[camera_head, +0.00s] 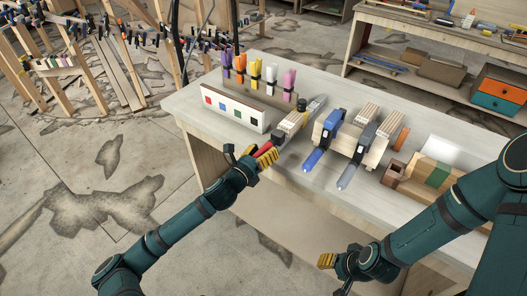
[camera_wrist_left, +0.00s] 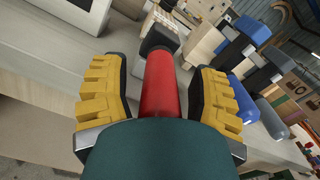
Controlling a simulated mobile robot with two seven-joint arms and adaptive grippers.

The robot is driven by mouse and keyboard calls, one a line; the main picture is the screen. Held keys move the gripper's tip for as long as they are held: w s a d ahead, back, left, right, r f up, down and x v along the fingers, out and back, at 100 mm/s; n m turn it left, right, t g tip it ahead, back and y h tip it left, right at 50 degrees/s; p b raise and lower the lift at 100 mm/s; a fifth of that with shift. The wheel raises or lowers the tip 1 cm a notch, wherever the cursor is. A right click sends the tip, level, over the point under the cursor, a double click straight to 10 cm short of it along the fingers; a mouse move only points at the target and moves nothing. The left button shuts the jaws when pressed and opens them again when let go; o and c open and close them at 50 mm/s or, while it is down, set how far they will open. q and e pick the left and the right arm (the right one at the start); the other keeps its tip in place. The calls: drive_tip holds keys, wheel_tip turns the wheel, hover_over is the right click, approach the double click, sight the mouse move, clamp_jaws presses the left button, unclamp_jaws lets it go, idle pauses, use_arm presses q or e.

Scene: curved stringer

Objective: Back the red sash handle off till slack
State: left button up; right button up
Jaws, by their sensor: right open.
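The red sash handle (camera_wrist_left: 161,85) points toward my left wrist camera, its far end at a dark collar by pale wood blocks. In the head view the red handle (camera_head: 263,149) shows only in part at the bench's front edge. My left gripper (camera_head: 266,158) is at this handle. In the wrist view its yellow-padded fingers (camera_wrist_left: 158,100) stand on either side of the handle, with a gap visible on both sides, so it is open around the handle. My right gripper (camera_head: 338,262) is open and empty, low in front of the bench.
Clamps with a blue handle (camera_head: 313,158) and a grey handle (camera_head: 347,176) jut over the front edge to the right. Bare benchtop (camera_head: 190,103) lies left.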

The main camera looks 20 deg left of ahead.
use_arm(q)
drive_tip(key=v, duration=1.2)
drive_tip(key=v, duration=0.3)
drive_tip(key=shift+s+a, duration=0.15)
drive_tip(key=shift+s, duration=0.2)
idle(0.7)
